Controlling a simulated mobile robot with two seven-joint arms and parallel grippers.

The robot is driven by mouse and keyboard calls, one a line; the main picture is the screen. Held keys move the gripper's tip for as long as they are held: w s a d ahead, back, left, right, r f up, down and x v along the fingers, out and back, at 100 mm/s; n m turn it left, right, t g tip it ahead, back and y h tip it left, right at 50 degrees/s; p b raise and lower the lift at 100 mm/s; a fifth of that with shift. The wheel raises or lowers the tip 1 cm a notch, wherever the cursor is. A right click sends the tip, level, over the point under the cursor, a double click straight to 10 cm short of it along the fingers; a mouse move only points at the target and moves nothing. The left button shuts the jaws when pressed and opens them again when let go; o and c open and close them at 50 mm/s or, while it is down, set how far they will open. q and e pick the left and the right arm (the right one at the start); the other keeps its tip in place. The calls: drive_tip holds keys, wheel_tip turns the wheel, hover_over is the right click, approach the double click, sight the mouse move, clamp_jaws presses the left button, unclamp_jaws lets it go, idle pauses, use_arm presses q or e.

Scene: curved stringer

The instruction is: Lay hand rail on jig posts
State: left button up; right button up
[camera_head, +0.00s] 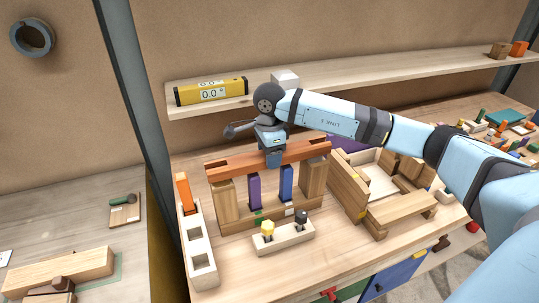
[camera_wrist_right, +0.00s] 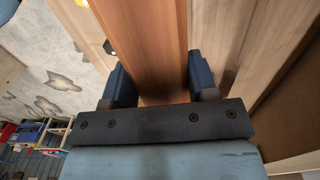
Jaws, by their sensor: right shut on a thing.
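The hand rail (camera_head: 307,150) is a long reddish-brown wooden bar. It lies across the top of the jig, whose two thick wooden posts (camera_head: 314,178) stand at the ends, with a purple baluster (camera_head: 254,191) and a blue baluster (camera_head: 286,183) between them. My right gripper (camera_head: 273,158) is shut on the rail near its middle, from above. In the right wrist view the rail (camera_wrist_right: 150,45) runs between the two dark fingers (camera_wrist_right: 155,85). Whether the rail fully touches both post tops I cannot tell. My left gripper is not in view.
A pale holder with square holes (camera_head: 197,240) and an orange piece (camera_head: 184,193) stands left. A small block with yellow and black knobs (camera_head: 283,239) is in front. Wooden frames and a tray (camera_head: 375,190) stand right. A shelf behind holds a yellow level (camera_head: 211,92).

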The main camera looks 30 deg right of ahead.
idle(0.9)
drive_tip(key=shift+f+b, duration=1.2)
drive_tip(key=shift+f, duration=0.1)
drive_tip(key=o, duration=1.2)
wheel_tip(320, 180, up, 14)
drive_tip(key=b, duration=0.1)
drive_tip(key=shift+f, duration=0.1)
